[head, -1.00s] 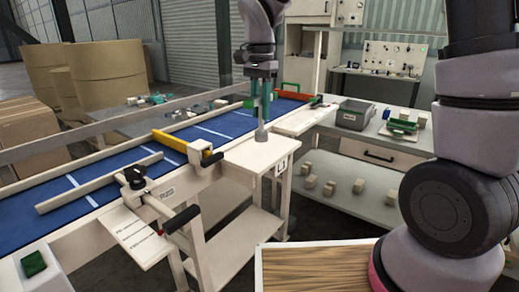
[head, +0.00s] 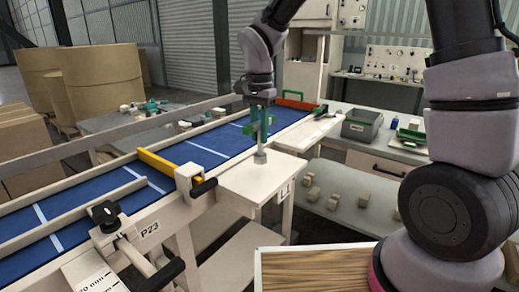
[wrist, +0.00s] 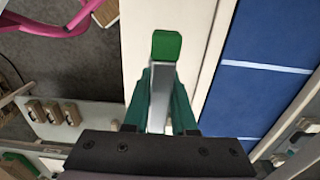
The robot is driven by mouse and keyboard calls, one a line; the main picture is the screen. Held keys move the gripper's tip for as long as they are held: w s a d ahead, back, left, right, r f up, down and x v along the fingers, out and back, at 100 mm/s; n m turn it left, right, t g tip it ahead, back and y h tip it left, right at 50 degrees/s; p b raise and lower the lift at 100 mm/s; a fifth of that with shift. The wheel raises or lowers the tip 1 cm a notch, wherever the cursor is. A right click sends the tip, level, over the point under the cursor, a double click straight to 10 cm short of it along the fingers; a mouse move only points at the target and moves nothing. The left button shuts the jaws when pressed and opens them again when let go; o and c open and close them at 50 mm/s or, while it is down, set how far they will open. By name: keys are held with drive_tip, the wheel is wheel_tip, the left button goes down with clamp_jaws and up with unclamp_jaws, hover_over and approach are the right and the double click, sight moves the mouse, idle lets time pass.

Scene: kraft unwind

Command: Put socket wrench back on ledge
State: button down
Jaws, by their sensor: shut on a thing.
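My gripper (head: 261,138) points down over the small cream ledge (head: 262,182) beside the blue belt. Its teal fingers are shut on the socket wrench (head: 260,157), whose grey lower end shows just below them. The lower end is at or very near the ledge's top; I cannot tell whether it touches. In the wrist view the wrench (wrist: 160,100) is a grey bar with a green end (wrist: 166,46), held between my gripper's fingers (wrist: 162,82). The cream surface (wrist: 190,40) lies beneath it. The fingers hide part of the wrench.
The blue belt (head: 205,148) runs along the left, with a yellow bar (head: 158,164) and black-handled clamps beside it. A red-and-green frame (head: 296,101) stands at its far end. A grey bin (head: 362,123) and several small blocks sit right. A wood-grained board (head: 315,269) is in front.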

sight(260, 155)
wheel_tip(260, 155, down, 4)
drive_tip(key=shift+f, duration=0.1)
drive_tip(key=c, duration=0.7)
unclamp_jaws()
wheel_tip(260, 155, up, 12)
drive_tip(key=shift+r, duration=0.15)
drive_tip(key=s+d+r+n+t, duration=0.1)
drive_tip(key=s+d+r+t, duration=0.1)
drive_tip(key=d, duration=0.5)
drive_tip(key=s+d+r+n+t+y, duration=0.1)
drive_tip(key=s+d+r+t, duration=0.1)
drive_tip(key=s+d+r, duration=0.3)
drive_tip(key=s+d+r+n+t+y, duration=0.1)
drive_tip(key=s+d+r+t, duration=0.2)
drive_tip(key=d, duration=0.8)
drive_tip(key=shift+s+r, duration=0.2)
drive_tip(key=shift+s, duration=0.85)
